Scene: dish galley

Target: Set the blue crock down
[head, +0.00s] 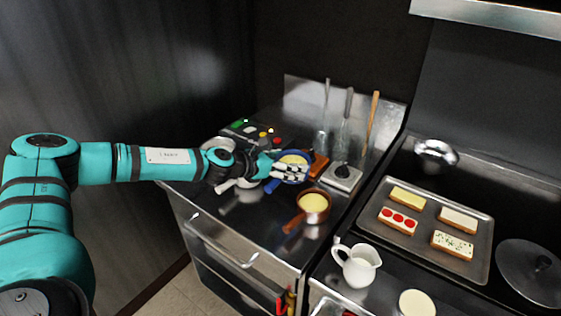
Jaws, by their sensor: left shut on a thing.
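The blue crock (295,159), with pale yellow contents, is at the back of the steel counter (248,212). My left gripper (290,171) is shut on the crock, its fingers across the near side and hiding part of it. The crock looks upright. I cannot tell whether its base touches the counter. My right gripper is not in view.
A copper-coloured pan (313,206) with yellow contents stands just in front. A grey box with a black knob (342,177) is right of the crock, and a control panel (246,130) is behind left. A white jug (357,265) and a toast tray (477,220) are at right.

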